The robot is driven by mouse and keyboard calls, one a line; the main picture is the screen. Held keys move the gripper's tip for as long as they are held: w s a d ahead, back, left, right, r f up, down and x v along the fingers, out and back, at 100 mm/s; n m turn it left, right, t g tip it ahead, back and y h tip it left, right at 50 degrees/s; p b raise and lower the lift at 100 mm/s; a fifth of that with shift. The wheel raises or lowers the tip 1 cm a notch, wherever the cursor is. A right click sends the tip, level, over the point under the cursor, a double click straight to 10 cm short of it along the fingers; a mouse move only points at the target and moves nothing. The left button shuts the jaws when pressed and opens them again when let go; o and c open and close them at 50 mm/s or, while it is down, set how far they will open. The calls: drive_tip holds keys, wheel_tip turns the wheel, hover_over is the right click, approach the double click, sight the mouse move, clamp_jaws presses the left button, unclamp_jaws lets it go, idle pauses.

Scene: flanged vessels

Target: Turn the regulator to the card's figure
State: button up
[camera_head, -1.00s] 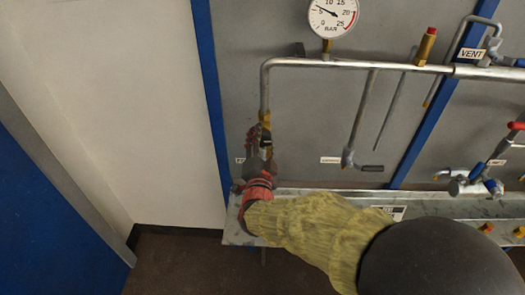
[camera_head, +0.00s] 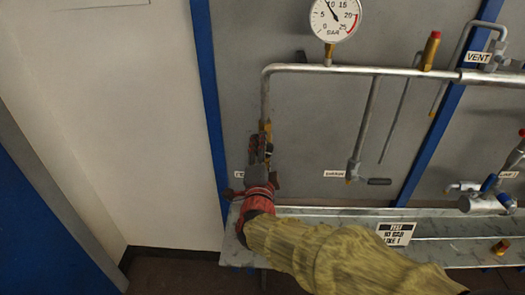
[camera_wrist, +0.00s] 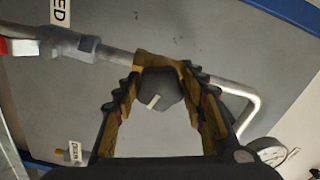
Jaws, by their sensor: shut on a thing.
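The regulator's dark knob (camera_wrist: 160,88), with a pale mark on its face, sits between the fingers in the wrist view. My gripper (camera_wrist: 163,85) is shut on it, one finger on each side. In the head view my gripper (camera_head: 263,150) is at the lower end of the left downpipe and largely hides the regulator. The round gauge (camera_head: 334,17) above the pipe is marked in bar; its needle points up and left, near 10. The white card (camera_head: 397,234) on the ledge appears to read "TEST 10 BAR LINE 1".
A silver pipe (camera_head: 400,71) runs across the grey panel, with a brass relief fitting (camera_head: 430,50) on top. A lever valve (camera_head: 365,178) hangs to the right of my gripper. More valves (camera_head: 485,195) stand at the far right. The white wall at left is clear.

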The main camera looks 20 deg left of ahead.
drive_tip(key=shift+f, duration=0.1)
drive_tip(key=o, duration=1)
drive_tip(key=shift+o, duration=0.8)
drive_tip(key=shift+s, duration=0.1)
drive_tip(key=v, duration=1.1)
drive_tip(key=shift+s, duration=0.4)
